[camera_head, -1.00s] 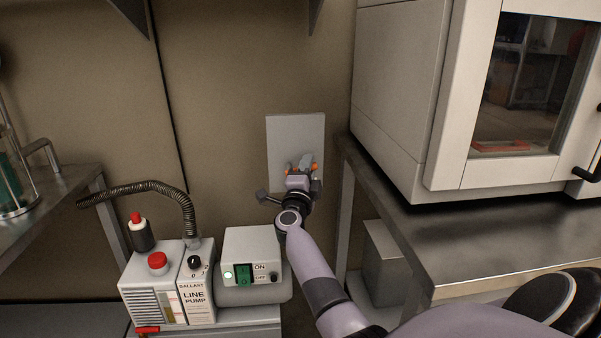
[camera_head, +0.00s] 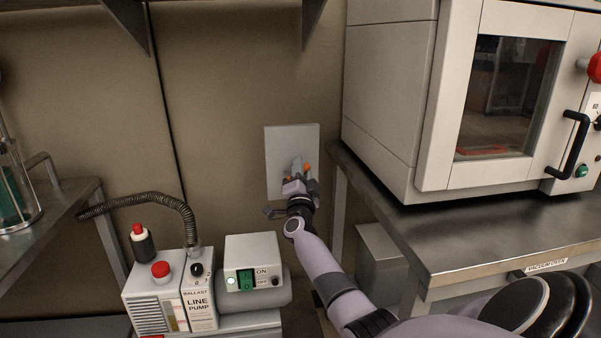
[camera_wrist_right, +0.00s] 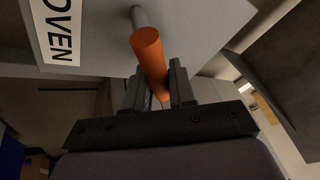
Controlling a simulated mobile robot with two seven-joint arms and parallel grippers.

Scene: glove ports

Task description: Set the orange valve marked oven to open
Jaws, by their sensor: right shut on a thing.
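The orange valve handle (camera_head: 307,169) is on a pale grey plate (camera_head: 280,145) on the back wall. In the right wrist view the orange handle (camera_wrist_right: 148,55) is a bar in front of the plate (camera_wrist_right: 200,25), beside a white label reading OVEN (camera_wrist_right: 63,28). My right gripper (camera_head: 297,172) is at the plate and hides the middle of the handle. In the right wrist view its fingers (camera_wrist_right: 155,88) sit on both sides of the handle, shut on it. In the head view the handle looks tilted, its right end higher. My left gripper is not in view.
A line pump (camera_head: 170,300) and a switch box (camera_head: 252,262) stand below left of the plate. A steel bench (camera_head: 460,235) with a large oven (camera_head: 390,100) stands close on the right. A shelf bracket (camera_head: 313,22) hangs above.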

